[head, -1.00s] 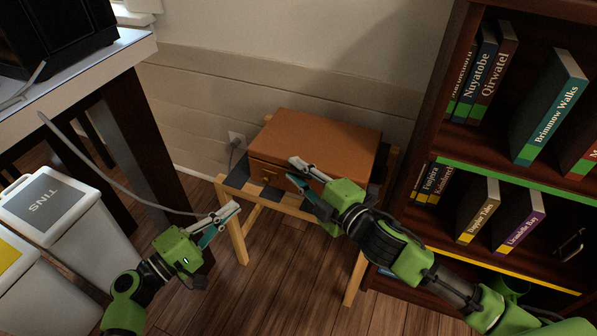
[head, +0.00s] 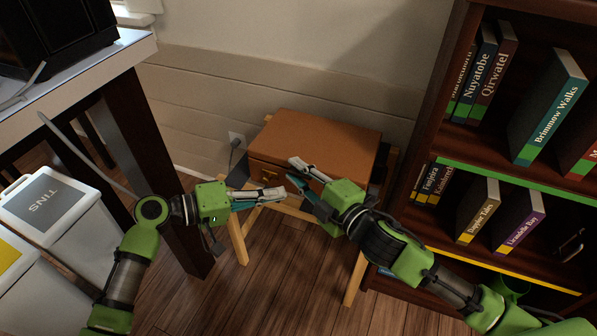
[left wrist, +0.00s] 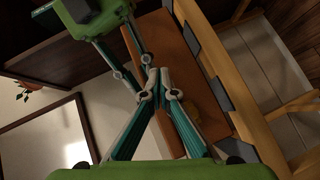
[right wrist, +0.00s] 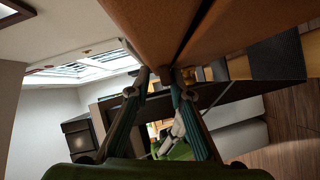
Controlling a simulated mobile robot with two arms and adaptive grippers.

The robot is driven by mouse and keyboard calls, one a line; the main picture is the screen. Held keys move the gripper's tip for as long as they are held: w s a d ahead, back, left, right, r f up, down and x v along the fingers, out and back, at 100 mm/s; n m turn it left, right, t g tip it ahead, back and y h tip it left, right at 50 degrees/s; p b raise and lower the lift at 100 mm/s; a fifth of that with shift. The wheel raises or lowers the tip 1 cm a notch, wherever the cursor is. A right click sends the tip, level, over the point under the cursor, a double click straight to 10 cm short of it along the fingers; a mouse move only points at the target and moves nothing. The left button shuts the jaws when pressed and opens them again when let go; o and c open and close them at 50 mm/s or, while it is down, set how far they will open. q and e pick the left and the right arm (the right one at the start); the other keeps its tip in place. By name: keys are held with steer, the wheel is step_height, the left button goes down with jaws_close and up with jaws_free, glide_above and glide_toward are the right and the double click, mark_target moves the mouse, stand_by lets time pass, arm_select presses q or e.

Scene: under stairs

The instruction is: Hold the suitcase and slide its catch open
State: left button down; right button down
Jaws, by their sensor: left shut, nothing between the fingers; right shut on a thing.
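The brown suitcase (head: 322,138) lies flat on a wooden stand (head: 237,238). A small brass catch (head: 269,176) shows on its front face, near the left end. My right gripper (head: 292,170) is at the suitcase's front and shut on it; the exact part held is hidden. In the right wrist view the fingertips (right wrist: 160,76) meet at the suitcase's edge (right wrist: 180,25). My left gripper (head: 282,192) is shut and empty, in front of the suitcase below the catch, its tips close to my right fingers. The left wrist view shows the suitcase (left wrist: 158,45) behind the closed fingers (left wrist: 158,80).
A dark bookshelf (head: 428,165) with several books stands close on the right. A white-topped table (head: 85,75) and bins (head: 50,205) stand on the left. The wooden floor (head: 290,285) in front is clear.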

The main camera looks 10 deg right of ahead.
arm_select(q)
steer(key=d+m+g+y, duration=0.1)
steer(key=m, duration=0.1)
arm_select(e)
steer(key=shift+f, duration=0.2)
arm_select(q)
steer(key=m+t+y, duration=0.1)
steer(key=m+y, duration=0.3)
steer(key=y, duration=0.8)
glide_toward(254, 176)
steer(key=r, duration=0.1)
steer(key=d+r, duration=0.1)
steer(key=s+d+r, duration=0.1)
steer(key=shift+r, duration=0.4)
steer(key=shift+w+f, duration=0.1)
steer(key=shift+f, duration=4.3)
